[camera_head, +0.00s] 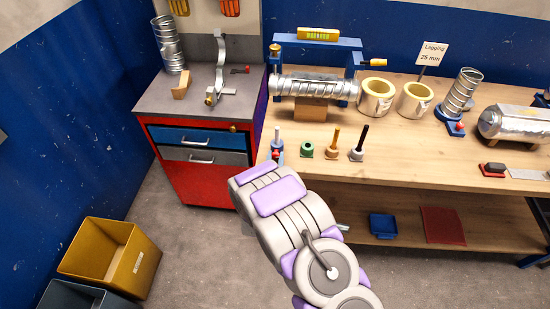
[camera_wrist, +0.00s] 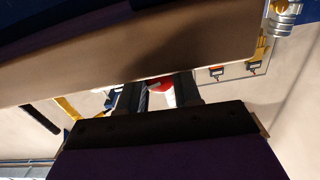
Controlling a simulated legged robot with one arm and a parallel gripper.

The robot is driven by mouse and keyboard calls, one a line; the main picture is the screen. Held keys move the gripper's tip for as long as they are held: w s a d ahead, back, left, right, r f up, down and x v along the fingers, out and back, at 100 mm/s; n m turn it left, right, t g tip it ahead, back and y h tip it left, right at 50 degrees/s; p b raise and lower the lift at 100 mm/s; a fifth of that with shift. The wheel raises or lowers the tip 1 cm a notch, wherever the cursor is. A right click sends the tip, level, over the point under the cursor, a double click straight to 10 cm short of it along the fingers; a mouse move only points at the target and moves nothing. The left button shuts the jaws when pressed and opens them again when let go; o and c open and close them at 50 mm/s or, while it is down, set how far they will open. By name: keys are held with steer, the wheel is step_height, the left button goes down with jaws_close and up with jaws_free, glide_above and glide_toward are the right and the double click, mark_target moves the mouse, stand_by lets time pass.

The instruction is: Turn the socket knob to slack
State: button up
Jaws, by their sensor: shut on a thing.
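In the wrist view my gripper (camera_wrist: 157,92) has its two dark fingers on either side of a red rounded knob (camera_wrist: 160,82), and it is shut on it. A whitish part shows beside the knob; its turn position cannot be told. In the head view my arm reaches up to the bench's front left corner and hides the gripper. Just beyond the arm there, a small blue socket with a red part (camera_head: 277,151) stands at the bench edge. A similar blue socket with a red knob (camera_head: 457,128) stands farther right, beside a tilted spiral duct (camera_head: 461,92).
A green ring piece (camera_head: 307,149), an orange-handled tool (camera_head: 334,143) and a black-handled tool (camera_head: 359,143) stand close to the right. A blue frame (camera_head: 354,62) holds a horizontal duct (camera_head: 310,87) behind them. A red cabinet (camera_head: 199,184) adjoins the bench's left end.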

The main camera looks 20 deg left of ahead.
steer(key=n+p, duration=0.1)
steer(key=n, duration=0.1)
steer(key=n+p, duration=0.1)
steer(key=n, duration=0.1)
steer(key=shift+a+r, duration=0.15)
steer(key=o, duration=0.9)
steer(key=shift+o, duration=0.8)
steer(key=p+v, duration=0.1)
steer(key=v, duration=1.6)
steer(key=shift+s+p, duration=0.15)
steer(key=shift+p, duration=0.25)
